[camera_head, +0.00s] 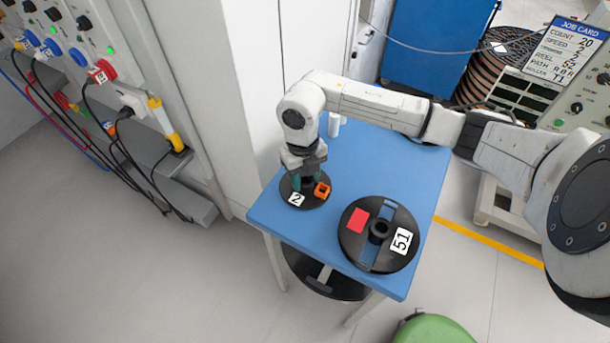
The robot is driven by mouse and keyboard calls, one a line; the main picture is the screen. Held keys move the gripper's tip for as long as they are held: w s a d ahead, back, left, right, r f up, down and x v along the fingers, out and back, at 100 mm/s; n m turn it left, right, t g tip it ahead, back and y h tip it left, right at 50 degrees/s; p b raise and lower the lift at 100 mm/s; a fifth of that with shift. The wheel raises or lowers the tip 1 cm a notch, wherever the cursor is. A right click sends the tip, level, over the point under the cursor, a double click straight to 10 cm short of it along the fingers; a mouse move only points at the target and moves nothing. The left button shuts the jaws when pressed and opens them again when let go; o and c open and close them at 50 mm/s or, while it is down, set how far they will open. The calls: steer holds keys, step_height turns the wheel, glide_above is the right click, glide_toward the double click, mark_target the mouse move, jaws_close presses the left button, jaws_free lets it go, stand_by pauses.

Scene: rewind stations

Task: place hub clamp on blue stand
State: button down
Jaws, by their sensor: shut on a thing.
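The hub clamp (312,200) appears to be the small black disc with a white "2" label and an orange block on it. It is at the left part of the blue stand (285,231), a blue-topped table. My gripper (308,183) points down over the clamp, with its teal fingers at the clamp's middle, and is shut on it. The fingers and wrist hide the clamp's centre. The disc looks level and at or very close to the blue top; I cannot tell whether it touches.
A large black reel (359,249) marked 51 lies on the stand's front right. A white cylinder (334,125) stands at the back. A white cabinet (215,90) is close to the stand's left. A green rounded object (433,331) is in front. The stand's back right is clear.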

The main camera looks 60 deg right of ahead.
steer(key=c, duration=0.6)
jaws_free()
steer(key=shift+f, duration=0.1)
steer(key=r, duration=0.8)
steer(key=r+b, duration=0.1)
steer(key=r, duration=0.3)
steer(key=shift+w+d+r, duration=0.15)
steer(key=shift+w+d, duration=0.1)
steer(key=shift+w, duration=0.15)
